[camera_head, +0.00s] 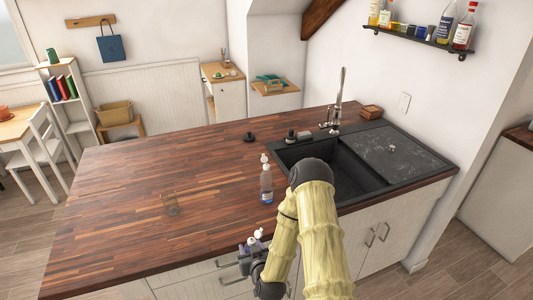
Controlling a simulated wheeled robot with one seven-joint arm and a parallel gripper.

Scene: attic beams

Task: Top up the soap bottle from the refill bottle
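A clear bottle (266,188) with a white pump top and a bluish label stands upright on the wooden counter, left of the sink. I cannot tell whether it is the soap bottle or the refill bottle. A see-through glass-like vessel (171,204) stands farther left on the counter; its contents are unclear. My gripper (254,239) is low at the counter's front edge, nearer than the bottle and apart from it. Pale and bluish-purple small parts show at its end. They are too small to tell as fingertips or a held thing. My arm hides part of the sink front.
The dark sink (310,148) with its tap (340,95) and drainboard (400,148) fills the counter's right side. Small dark items (291,136) stand behind the basin, and a black one (249,137) lies left of it. The counter's left part (115,210) is clear.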

